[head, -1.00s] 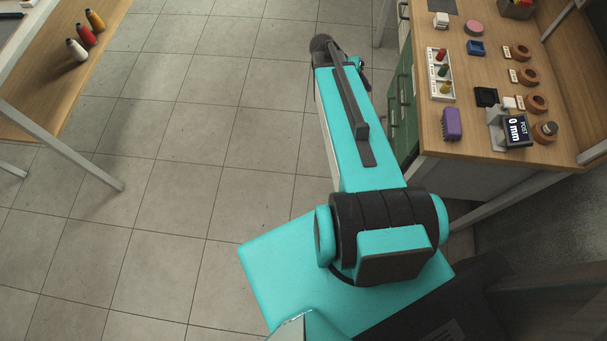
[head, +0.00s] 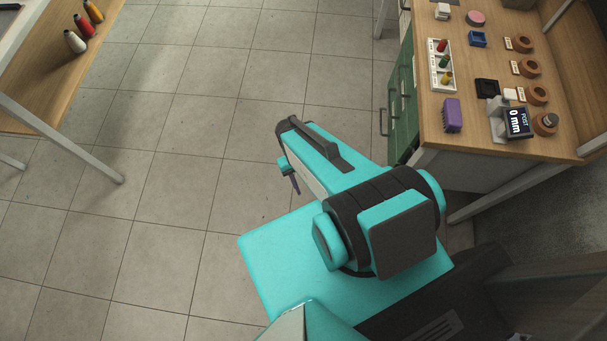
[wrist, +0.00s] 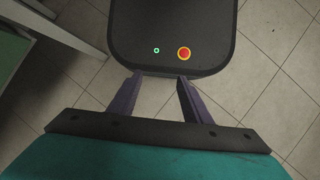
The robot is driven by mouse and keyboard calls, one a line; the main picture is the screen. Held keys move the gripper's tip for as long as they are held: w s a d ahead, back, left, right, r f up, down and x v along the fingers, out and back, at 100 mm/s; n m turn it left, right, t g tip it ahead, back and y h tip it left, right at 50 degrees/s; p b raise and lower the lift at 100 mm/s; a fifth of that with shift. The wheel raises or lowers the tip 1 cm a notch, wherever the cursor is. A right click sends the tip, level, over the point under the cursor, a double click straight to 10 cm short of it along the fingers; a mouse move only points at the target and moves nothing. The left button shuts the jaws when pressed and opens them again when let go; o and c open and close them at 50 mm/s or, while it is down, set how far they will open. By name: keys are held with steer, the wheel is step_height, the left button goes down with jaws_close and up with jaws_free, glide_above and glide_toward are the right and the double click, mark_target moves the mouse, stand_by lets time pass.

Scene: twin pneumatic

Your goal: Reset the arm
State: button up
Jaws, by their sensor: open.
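My arm, in teal and black, is folded over my base in the head view. My gripper (wrist: 155,88) shows in the wrist view with its two purple fingers apart and nothing between them. In the head view a small part of the gripper (head: 294,182) shows at the left side of the arm, over the floor. In the wrist view the fingers point toward my own dark base top, which bears a red button and a green light.
A wooden workbench (head: 468,130) with green drawers (head: 402,100) stands at the right, holding spools, a purple block (head: 452,115) and a display reading 0 mm (head: 518,122). Another table (head: 45,85) with several coloured cones is at upper left. Tiled floor between them is clear.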

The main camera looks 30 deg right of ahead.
steer(key=shift+n+y, duration=0.3)
steer(key=s+a, duration=0.1)
steer(key=s+a+f, duration=0.1)
steer(key=s, duration=0.1)
steer(key=shift+s+a, duration=0.1)
steer(key=shift+a, duration=0.1)
steer(key=shift+f+g+b, duration=0.3)
steer(key=shift+f+b, duration=0.65)
steer(key=shift+b, duration=0.1)
steer(key=shift+c, duration=0.2)
stand_by(0.7)
